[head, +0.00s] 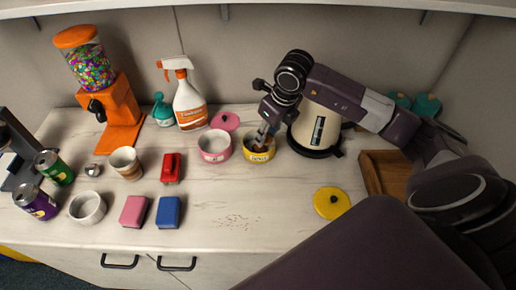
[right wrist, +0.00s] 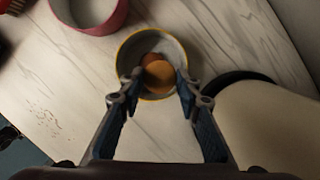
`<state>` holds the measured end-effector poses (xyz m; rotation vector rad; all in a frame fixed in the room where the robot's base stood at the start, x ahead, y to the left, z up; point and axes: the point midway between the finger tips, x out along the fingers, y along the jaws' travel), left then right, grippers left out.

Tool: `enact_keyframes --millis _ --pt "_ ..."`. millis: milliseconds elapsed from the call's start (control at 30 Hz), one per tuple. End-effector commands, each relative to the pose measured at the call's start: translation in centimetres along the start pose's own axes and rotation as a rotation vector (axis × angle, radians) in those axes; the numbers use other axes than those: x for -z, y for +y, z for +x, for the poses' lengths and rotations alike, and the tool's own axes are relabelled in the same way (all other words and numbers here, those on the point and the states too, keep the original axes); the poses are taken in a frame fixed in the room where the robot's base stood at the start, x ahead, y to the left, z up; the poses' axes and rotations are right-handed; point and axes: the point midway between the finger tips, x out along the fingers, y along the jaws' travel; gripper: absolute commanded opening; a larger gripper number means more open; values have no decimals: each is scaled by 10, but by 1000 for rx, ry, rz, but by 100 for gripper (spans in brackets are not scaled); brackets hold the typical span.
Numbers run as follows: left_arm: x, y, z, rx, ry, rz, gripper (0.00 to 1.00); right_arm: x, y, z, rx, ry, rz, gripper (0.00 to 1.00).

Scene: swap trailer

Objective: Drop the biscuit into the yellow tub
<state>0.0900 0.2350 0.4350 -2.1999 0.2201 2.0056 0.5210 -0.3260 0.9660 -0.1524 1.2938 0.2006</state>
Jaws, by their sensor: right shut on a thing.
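The yellow tub (head: 259,157) stands open on the counter, right of the pink tub. In the right wrist view its yellow rim (right wrist: 121,62) surrounds a grey inside. My right gripper (head: 268,133) points down over the tub. Its fingertips (right wrist: 158,80) are closed on the biscuit (right wrist: 159,76), a round orange-brown piece, over the tub's opening. Another brownish piece shows just behind the biscuit; I cannot tell what it is. The biscuit's exact height relative to the rim is unclear. My left gripper is not in view.
A pink tub (head: 214,157) stands close left of the yellow one, and a cream kettle-like appliance (head: 317,125) close right. A yellow lid (head: 332,203) lies in front. A wooden tray (head: 372,177) is at right. Crumbs (head: 236,220) lie on otherwise clear front counter.

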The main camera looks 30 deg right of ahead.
Motion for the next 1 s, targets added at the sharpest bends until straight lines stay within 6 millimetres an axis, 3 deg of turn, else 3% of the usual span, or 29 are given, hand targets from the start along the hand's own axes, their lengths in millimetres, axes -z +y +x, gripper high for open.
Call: enact_keyframes --millis 33,67,233,500,633,1000 --pt "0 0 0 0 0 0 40 0 0 0 0 0 0 19" --pt "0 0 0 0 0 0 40 0 0 0 0 0 0 33" --pt "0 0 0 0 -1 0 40 0 0 0 0 0 -1 52" --pt "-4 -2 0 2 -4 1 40 0 0 -1 0 0 -1 52" --pt "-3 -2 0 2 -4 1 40 -1 -1 -10 2 -2 -1 52" --pt "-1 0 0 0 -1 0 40 -1 -1 -84 3 -4 -1 52"
